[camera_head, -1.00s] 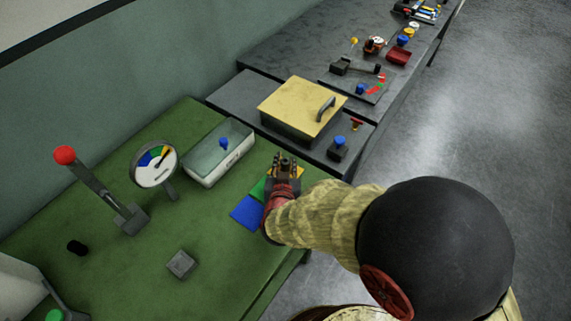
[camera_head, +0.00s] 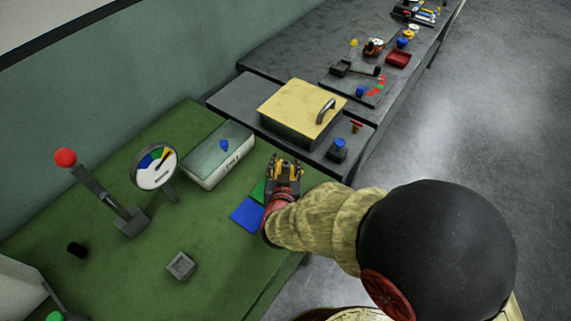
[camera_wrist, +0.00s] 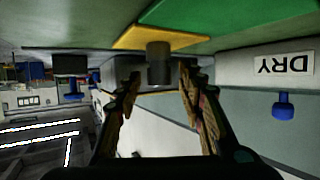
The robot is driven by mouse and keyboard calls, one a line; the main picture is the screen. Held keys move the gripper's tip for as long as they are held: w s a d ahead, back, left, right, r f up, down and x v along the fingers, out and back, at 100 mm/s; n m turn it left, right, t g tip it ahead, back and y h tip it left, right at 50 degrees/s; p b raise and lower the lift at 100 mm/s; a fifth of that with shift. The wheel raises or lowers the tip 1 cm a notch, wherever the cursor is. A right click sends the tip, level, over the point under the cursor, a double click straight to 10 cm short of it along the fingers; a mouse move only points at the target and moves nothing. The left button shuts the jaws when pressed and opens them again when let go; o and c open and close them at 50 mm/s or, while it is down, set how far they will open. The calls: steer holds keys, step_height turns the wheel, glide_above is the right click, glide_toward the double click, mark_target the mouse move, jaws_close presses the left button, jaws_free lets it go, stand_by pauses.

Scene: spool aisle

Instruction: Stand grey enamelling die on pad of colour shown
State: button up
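The grey enamelling die (camera_wrist: 159,64) stands upright on the yellow pad (camera_wrist: 185,40) in the wrist view, which is upside down. My gripper (camera_wrist: 160,78) is open around the die, with a gap at each side. In the head view my gripper (camera_head: 285,163) hides the die and the yellow pad. The green pad (camera_head: 258,190) and the blue pad (camera_head: 246,214) lie beside it on the green bench. The round gauge (camera_head: 154,167) has blue, green and yellow sectors, and its needle points to the upper right, by the yellow.
A glass-lidded box (camera_head: 218,155) marked DRY stands left of my gripper. A red-knobbed lever (camera_head: 100,195) and a grey socketed block (camera_head: 181,266) are further left. A yellow-lidded box (camera_head: 300,110) and a blue-knobbed block (camera_head: 338,150) stand beyond the bench.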

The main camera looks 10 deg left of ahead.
steer(key=p+v, duration=0.4)
steer(key=v, duration=0.7)
steer(key=shift+s+r+p, duration=0.2)
steer(key=shift+s+p, duration=0.1)
steer(key=shift+s, duration=0.1)
steer(key=w+d+r+g+y, duration=0.1)
steer(key=w+d+r+g, duration=0.15)
steer(key=r, duration=0.45)
steer(key=w+d+r+g+y, duration=0.1)
steer(key=d+r+g+y, duration=0.1)
steer(key=d+r, duration=0.35)
steer(key=s+d+r+m+g+h, duration=0.1)
steer(key=s+d+r+h, duration=0.1)
steer(key=s+d, duration=0.5)
steer(key=s+d+r+g+h, duration=0.2)
steer(key=s+d+r, duration=0.3)
steer(key=d, duration=0.9)
steer(key=shift+s+d+r+m+h, duration=0.25)
steer(key=shift+s+m+h, duration=0.15)
steer(key=shift+s+h, duration=0.4)
steer(key=shift+s, duration=0.1)
